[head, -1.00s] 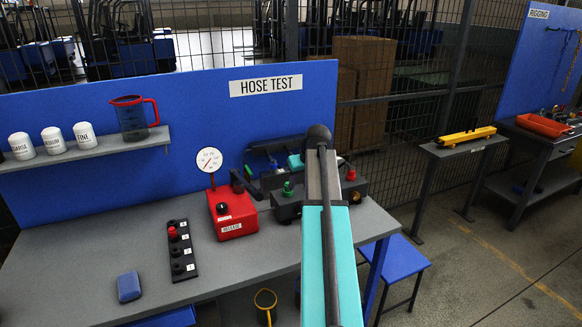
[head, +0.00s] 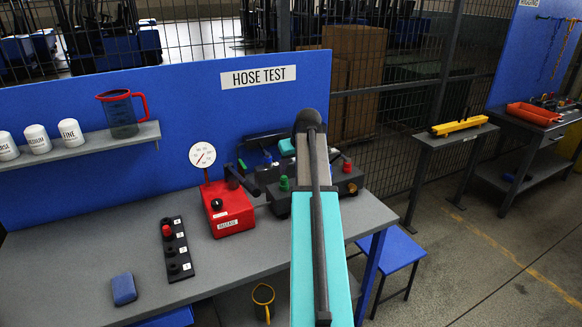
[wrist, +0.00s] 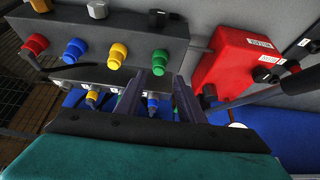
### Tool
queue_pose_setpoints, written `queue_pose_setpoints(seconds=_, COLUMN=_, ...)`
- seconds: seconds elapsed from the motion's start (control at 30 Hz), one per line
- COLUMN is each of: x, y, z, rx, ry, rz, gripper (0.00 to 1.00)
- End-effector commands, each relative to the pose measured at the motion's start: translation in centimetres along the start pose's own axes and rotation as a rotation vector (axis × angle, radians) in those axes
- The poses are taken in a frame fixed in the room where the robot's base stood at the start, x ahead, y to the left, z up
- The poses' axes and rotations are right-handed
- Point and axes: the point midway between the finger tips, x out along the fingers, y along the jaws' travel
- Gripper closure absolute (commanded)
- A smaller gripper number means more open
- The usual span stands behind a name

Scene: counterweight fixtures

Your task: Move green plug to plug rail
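In the wrist view, the green plug (wrist: 159,62) sits just beyond my fingertips. My gripper (wrist: 164,84) is open, its two dark fingers apart with nothing held between them. In the head view my arm hides the fingers. The plug rail (head: 182,257) is a dark strip with numbered labels and several black sockets, lying on the bench left of the red box. A red plug (head: 168,231) sits near its far end.
The red release box (head: 231,213) with a gauge (head: 202,155) stands between rail and hose block. Yellow (wrist: 117,54), blue (wrist: 75,50) and red (wrist: 35,44) plugs line the block beside the green one.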

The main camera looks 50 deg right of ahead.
Motion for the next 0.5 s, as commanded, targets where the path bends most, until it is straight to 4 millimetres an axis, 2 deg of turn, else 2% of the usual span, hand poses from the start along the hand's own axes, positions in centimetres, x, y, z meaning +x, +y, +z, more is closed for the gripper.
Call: queue_pose_setpoints(seconds=0.5, x=4.5, y=0.2, z=0.1, rx=0.002, ry=0.000, rz=0.001, gripper=0.65)
